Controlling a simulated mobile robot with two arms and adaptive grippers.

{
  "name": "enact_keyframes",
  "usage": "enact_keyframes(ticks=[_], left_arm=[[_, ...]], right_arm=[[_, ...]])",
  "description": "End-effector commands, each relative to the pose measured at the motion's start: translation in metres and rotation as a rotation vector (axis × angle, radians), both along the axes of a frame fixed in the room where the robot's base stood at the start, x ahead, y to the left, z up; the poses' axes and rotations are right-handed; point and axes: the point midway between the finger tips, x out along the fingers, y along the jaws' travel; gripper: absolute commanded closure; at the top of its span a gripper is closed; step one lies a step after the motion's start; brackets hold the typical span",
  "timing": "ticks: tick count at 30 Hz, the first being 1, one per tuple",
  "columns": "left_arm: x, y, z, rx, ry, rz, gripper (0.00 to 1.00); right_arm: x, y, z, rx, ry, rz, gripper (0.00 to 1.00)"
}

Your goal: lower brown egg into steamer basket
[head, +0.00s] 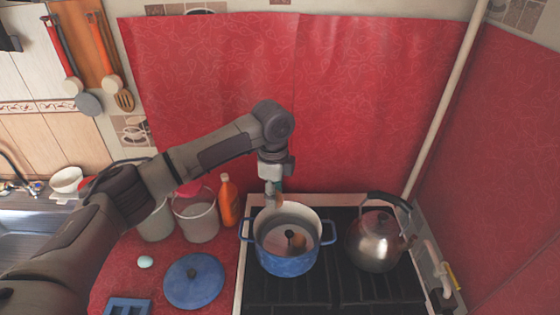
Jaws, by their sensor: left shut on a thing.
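My left gripper (273,191) hangs pointing down above the back left rim of the blue pot (287,264) on the stove. It is shut on a small brownish thing, which looks like the brown egg (273,201); the fingers hide much of it. The steamer basket (272,236) shows as a grey surface inside the pot, with a dark upright piece (290,234) near its middle. The held egg appears above the basket, apart from it. My right gripper is not in view.
A metal kettle (374,244) stands right of the pot. On the red counter are a blue lid (194,285), a pale blue egg (145,262), a blue tray (128,306), an orange bottle (227,202) and light buckets (197,222). A red covering (350,110) backs the stove.

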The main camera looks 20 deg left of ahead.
Motion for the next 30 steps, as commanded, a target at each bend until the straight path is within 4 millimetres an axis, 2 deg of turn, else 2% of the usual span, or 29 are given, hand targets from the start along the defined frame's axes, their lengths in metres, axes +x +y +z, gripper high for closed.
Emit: enact_keyframes(ticks=[1,3,8,11,17,18,21,30], left_arm=[[0.003,-0.001,0.009,0.001,0.002,-0.033,0.69],[0.006,0.0,0.01,0.002,0.004,-0.071,0.69],[0.009,0.0,0.005,0.003,0.006,-0.106,0.69],[0.009,0.0,-0.008,0.004,0.007,-0.106,0.69],[0.008,0.0,-0.045,0.004,0.007,-0.106,0.69],[0.008,0.0,-0.058,0.003,0.004,-0.107,0.69],[0.008,0.0,-0.072,0.003,0.004,-0.106,0.69],[0.008,0.0,-0.09,0.003,0.004,-0.106,0.69]], right_arm=[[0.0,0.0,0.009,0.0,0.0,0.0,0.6],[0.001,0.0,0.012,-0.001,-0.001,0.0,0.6],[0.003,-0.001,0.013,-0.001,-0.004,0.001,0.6],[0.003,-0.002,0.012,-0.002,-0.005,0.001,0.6],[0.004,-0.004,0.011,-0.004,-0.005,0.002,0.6],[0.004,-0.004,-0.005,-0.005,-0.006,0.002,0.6],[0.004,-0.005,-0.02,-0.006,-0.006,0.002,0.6],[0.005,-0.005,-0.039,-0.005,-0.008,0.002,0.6]])
